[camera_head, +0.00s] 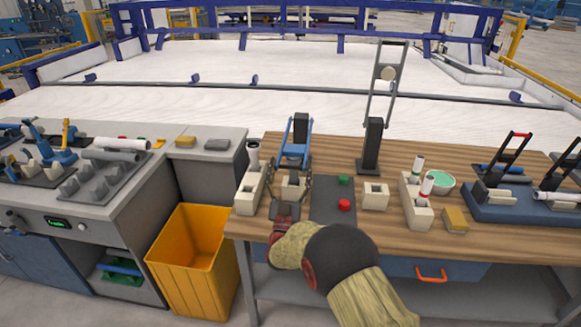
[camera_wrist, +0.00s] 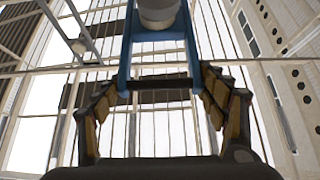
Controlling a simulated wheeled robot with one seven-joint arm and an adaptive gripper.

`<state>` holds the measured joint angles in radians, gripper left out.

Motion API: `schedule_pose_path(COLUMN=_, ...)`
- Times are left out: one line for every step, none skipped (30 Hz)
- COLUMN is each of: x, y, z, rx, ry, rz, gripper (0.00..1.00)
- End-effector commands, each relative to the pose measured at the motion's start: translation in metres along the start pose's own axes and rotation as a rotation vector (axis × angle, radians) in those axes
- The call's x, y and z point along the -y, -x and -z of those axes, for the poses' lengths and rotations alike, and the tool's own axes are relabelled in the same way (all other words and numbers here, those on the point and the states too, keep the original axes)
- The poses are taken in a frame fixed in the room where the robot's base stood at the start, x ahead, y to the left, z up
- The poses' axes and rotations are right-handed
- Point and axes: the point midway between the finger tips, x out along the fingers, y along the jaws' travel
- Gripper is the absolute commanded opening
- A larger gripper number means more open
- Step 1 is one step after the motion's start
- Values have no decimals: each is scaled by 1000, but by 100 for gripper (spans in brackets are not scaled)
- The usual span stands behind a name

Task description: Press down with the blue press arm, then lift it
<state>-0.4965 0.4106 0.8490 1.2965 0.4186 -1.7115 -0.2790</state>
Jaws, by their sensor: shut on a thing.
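The blue press arm (camera_head: 299,128) stands raised at the left part of the wooden table, hinged on a black post. In the wrist view its blue frame (camera_wrist: 191,50) rises between my fingers, with a dark crossbar low between its side rails. My gripper (camera_head: 293,168) is in front of the press, pointing up and away, with its fingers at the lower front of the blue frame. In the wrist view my gripper (camera_wrist: 159,88) has a yellow-padded finger on each side of the crossbar and is shut on the press arm. The block under the press is partly hidden by my gripper.
A taller grey press (camera_head: 374,140) stands to the right. A dark mat (camera_head: 333,207) with red and green buttons, beige blocks (camera_head: 375,196), and white pipes (camera_head: 417,168) lie nearby. A yellow bin (camera_head: 195,250) stands left of the table.

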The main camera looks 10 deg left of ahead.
Motion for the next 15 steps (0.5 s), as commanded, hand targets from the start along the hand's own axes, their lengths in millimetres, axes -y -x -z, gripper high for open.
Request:
schedule_pose_path(x=-2, y=15, z=-18, rx=39, ry=15, rz=8, gripper=74)
schedule_pose_path(x=-2, y=15, z=-18, rx=38, ry=15, rz=8, gripper=76)
schedule_pose_path(x=-2, y=14, z=-17, rx=36, ry=14, rz=8, gripper=78)
schedule_pose_path(x=-2, y=14, z=-16, rx=34, ry=13, rz=7, gripper=80)
schedule_pose_path(x=-2, y=13, z=-15, rx=31, ry=12, rz=7, gripper=82)
schedule_pose_path(x=-2, y=11, z=-14, rx=29, ry=11, rz=6, gripper=83)
schedule_pose_path(x=-2, y=11, z=-13, rx=27, ry=11, rz=6, gripper=83)
schedule_pose_path(x=-2, y=10, z=-12, rx=26, ry=10, rz=6, gripper=83)
schedule_pose_path(x=-1, y=10, z=-12, rx=25, ry=10, rz=6, gripper=83)
schedule_pose_path(x=-1, y=10, z=-11, rx=24, ry=10, rz=6, gripper=83)
schedule_pose_path(x=-1, y=10, z=-11, rx=24, ry=9, rz=6, gripper=83)
schedule_pose_path(x=-1, y=9, z=-11, rx=23, ry=9, rz=6, gripper=83)
schedule_pose_path(x=-1, y=9, z=-10, rx=22, ry=9, rz=5, gripper=83)
schedule_pose_path(x=-1, y=9, z=-10, rx=21, ry=8, rz=5, gripper=83)
schedule_pose_path(x=-1, y=9, z=-10, rx=21, ry=8, rz=5, gripper=83)
